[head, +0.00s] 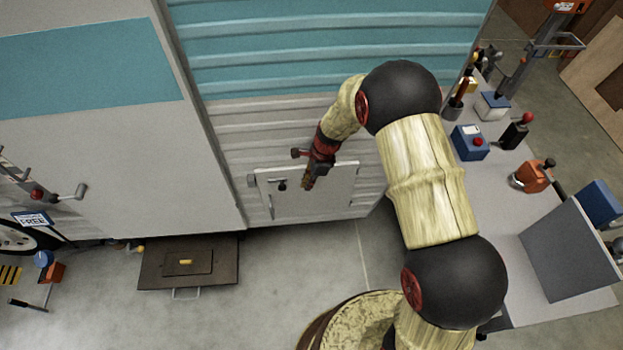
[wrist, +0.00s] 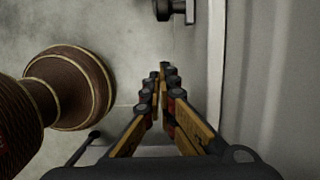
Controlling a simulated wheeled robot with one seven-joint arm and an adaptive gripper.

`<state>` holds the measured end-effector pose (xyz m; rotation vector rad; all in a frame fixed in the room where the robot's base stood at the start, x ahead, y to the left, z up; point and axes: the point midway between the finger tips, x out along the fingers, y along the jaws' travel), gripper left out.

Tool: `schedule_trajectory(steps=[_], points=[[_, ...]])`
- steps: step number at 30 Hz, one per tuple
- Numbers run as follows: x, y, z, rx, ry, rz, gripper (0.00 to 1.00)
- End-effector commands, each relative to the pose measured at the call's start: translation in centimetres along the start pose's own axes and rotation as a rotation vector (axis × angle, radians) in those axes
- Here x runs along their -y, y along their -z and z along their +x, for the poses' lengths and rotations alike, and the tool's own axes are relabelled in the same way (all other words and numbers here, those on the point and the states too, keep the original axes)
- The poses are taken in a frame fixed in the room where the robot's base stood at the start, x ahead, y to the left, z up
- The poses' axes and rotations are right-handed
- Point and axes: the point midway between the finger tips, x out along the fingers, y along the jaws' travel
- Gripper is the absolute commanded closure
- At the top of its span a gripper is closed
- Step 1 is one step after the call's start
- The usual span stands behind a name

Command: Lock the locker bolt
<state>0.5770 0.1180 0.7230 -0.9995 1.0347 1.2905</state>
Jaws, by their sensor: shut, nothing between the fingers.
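The locker is a small pale door (head: 335,192) low on the camper's side, lying about flush with the wall. A dark bolt or latch with a knob (head: 282,185) sits on its upper left part. A grey round piece (head: 251,181) is at the door's left edge. My gripper (head: 307,186) is in front of the door, to the right of the dark bolt and apart from it. In the wrist view my gripper (wrist: 160,72) has its fingertips together and holds nothing. A dark fitting (wrist: 174,10) shows ahead of the fingertips at the top edge, partly cut off; whether the bolt is engaged cannot be told.
A workbench (head: 510,200) with several tools and small devices stands to the right. A dark low platform (head: 155,268) lies on the floor at left. The floor before the locker is clear.

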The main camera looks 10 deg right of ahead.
Motion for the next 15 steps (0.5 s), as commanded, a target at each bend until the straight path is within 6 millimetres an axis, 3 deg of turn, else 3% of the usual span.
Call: schedule_trajectory(steps=[2,7,15], points=[[-0.1,0.0,1.9,0.000,-0.002,-0.001,1.00],[0.0,-2.6,1.5,0.000,0.001,-0.003,1.00],[0.0,-4.0,1.4,0.000,0.001,-0.001,1.00]])
